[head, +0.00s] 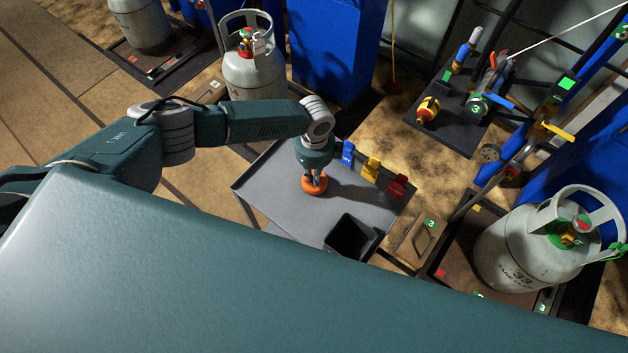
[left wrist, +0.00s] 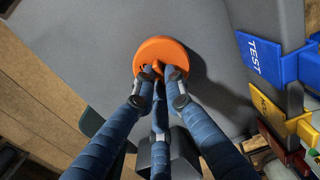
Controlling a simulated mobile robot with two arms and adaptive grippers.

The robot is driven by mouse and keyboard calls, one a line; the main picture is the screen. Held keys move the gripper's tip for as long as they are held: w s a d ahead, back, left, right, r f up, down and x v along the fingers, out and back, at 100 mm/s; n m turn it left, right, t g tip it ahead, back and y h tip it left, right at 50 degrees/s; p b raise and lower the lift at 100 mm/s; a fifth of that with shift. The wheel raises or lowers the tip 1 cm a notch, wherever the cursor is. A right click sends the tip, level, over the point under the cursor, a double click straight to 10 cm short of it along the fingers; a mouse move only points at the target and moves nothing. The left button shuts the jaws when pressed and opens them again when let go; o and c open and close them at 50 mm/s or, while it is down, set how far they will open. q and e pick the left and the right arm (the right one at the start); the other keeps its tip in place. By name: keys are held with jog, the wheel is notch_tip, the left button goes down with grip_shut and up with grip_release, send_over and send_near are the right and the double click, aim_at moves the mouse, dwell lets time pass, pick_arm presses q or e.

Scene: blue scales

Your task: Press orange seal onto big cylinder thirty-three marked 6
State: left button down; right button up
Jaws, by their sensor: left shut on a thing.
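The orange seal (head: 308,189) is a round disc over the grey cart top, and it also shows in the left wrist view (left wrist: 158,47). My left gripper (head: 315,179) points down with its fingers shut on the middle of the seal. I cannot tell whether the seal touches the cart top. The big grey cylinder (head: 510,250) with "33" on its side stands upright at the right, apart from the gripper. Its valve sits inside a collar with green tags. My right gripper is not in view.
The grey cart (head: 270,205) carries a black bin (head: 350,237) and blue, yellow and red tags (head: 371,169) along its edge. Another grey cylinder (head: 252,75) stands behind. Pipes with coloured handles (head: 485,103) stand at the upper right.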

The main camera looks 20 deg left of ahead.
pick_arm(q)
jog(key=shift+r+p, duration=1.15)
jog(key=shift+r, duration=0.55)
